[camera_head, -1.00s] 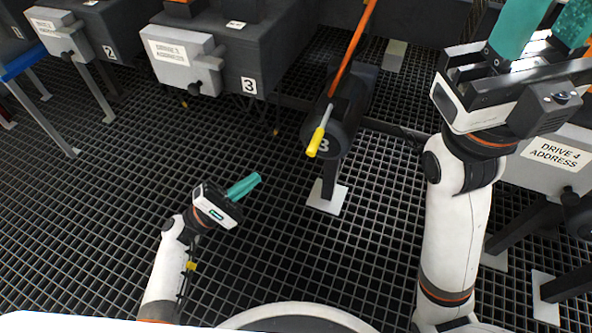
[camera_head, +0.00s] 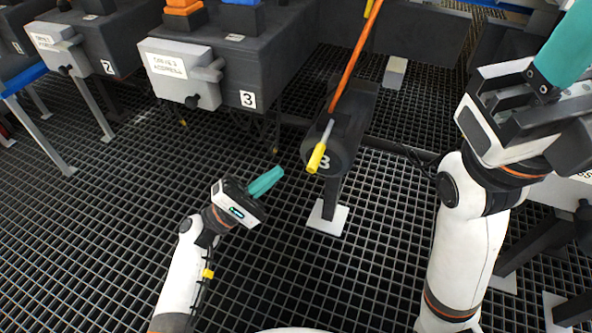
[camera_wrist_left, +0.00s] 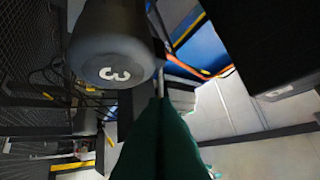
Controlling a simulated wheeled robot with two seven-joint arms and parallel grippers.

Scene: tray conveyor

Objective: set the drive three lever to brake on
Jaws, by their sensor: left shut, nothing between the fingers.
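The drive three lever is a thin grey rod with a yellow grip (camera_head: 317,158), in front of the dark round drive housing (camera_head: 345,130) marked 3. My left gripper (camera_head: 266,181) has teal fingers shut with nothing between them, and sits left of and below the grip, apart from it. In the left wrist view the shut teal fingers (camera_wrist_left: 160,135) point up the picture, and the housing marked 3 (camera_wrist_left: 112,60) is at upper left. My right gripper (camera_head: 562,62) is raised at the upper right; its fingertips are cut off by the frame.
The grey address box (camera_head: 180,75) of drive 3 hangs on a dark conveyor unit (camera_head: 250,60) at the upper left. An orange bar (camera_head: 356,55) rises behind the lever. The housing stands on a post with a white foot plate (camera_head: 327,218). The grating floor around my left gripper is clear.

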